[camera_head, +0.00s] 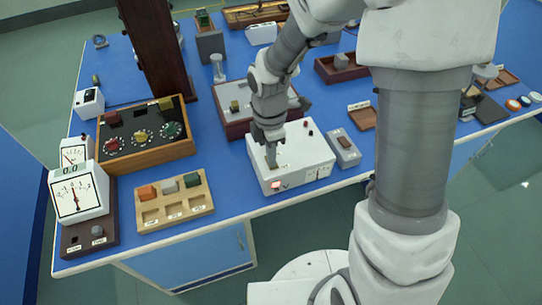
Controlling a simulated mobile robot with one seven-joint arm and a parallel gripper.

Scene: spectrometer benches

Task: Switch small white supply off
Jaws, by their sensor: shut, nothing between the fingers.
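The small white supply (306,152) looks to be the white box near the front edge of the blue bench, right of centre. A small red, lit-looking spot (277,184) shows low on its front face, with dark marks to the right of it. Small dark and red knobs stand on its top at the back right. My gripper (271,163) points down, shut and empty, at the left part of the box's top. I cannot tell whether the fingertips touch it. My gripper hides part of the top behind it.
Left of the supply is a wooden tray (152,219) with coloured blocks. A grey box (343,149) stands close on the right. A dark red-sided box (231,123) is behind. White meters (79,193) stand at far left. Bare blue bench lies between tray and supply.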

